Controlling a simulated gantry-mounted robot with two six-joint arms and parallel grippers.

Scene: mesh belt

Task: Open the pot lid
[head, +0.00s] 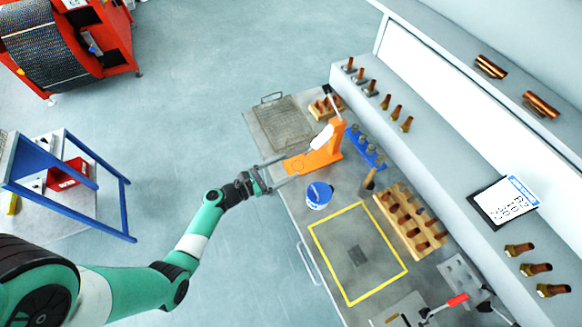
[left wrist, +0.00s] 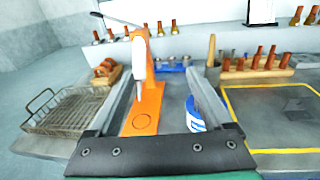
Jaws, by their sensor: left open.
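A small white pot (head: 319,199) with a blue lid (head: 320,190) stands on the grey bench, the lid on top. It also shows in the left wrist view (left wrist: 196,122), partly hidden behind the right-hand finger. My left gripper (head: 292,167) is open and empty, reaching over the bench's left edge. In the left wrist view the orange stand (left wrist: 145,108) shows between the fingers of my left gripper (left wrist: 163,82). My right gripper is not in view.
A wire basket (head: 281,124) lies at the far end of the bench. A blue rack (head: 366,149) and a wooden rack of copper parts (head: 411,219) stand to the right. A yellow-outlined area (head: 340,277) is mostly bare. A red-handled clamp (head: 457,300) is at lower right.

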